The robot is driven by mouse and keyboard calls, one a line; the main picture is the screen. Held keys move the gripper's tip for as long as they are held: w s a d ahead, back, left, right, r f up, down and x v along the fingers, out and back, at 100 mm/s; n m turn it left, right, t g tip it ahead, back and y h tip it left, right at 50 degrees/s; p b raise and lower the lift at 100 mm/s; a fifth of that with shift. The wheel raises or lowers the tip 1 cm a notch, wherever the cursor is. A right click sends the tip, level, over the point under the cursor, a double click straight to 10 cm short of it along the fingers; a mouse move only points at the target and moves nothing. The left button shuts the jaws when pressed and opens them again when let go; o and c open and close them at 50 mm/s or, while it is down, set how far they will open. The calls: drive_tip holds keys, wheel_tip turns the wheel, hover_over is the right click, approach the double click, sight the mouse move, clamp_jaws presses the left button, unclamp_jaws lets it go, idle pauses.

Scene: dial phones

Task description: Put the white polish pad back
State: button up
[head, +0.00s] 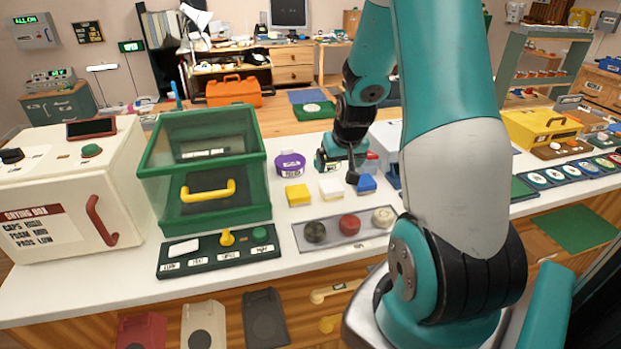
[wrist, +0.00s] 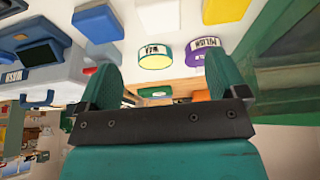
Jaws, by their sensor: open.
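A round white pad (head: 382,217) lies at the right end of a grey tray (head: 331,243), beside a red pad (head: 350,224) and a dark pad (head: 314,232). A square white block (head: 331,189) stands behind the tray, between a yellow block (head: 298,194) and a blue block (head: 366,184). The white block also shows in the wrist view (wrist: 158,16). My gripper (head: 343,165) is over the counter behind these blocks. In the wrist view my gripper (wrist: 159,75) is open with nothing held. A yellow-topped tin (wrist: 155,57) shows between its fingers, apart from them.
A purple tin (head: 290,164) stands left of my gripper. A green glass-sided cabinet (head: 205,213) and a dark green control panel (head: 215,255) are to the left. A white box (head: 70,200) stands at far left. My arm hides part of the counter at right.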

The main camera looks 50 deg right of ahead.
drive_tip(key=a+r+n+y, duration=0.25)
drive_tip(key=a+r, duration=0.25)
drive_tip(key=a, duration=0.7)
drive_tip(key=a+r+n+y, duration=0.25)
drive_tip(key=a+r, duration=0.25)
drive_tip(key=a, duration=0.7)
drive_tip(key=s+a+r+n+g, duration=0.2)
drive_tip(key=s+a+r+n, duration=0.1)
drive_tip(key=s+a, duration=0.4)
drive_tip(key=s+a+r+n+g+y, duration=0.1)
drive_tip(key=s+a+r+n+g, duration=0.1)
drive_tip(key=s+a+n, duration=0.3)
drive_tip(key=s+a+r, duration=0.1)
drive_tip(key=s+a, duration=0.2)
drive_tip(key=s, duration=0.1)
drive_tip(key=shift+s+y, duration=0.25)
drive_tip(key=shift+y, duration=0.05)
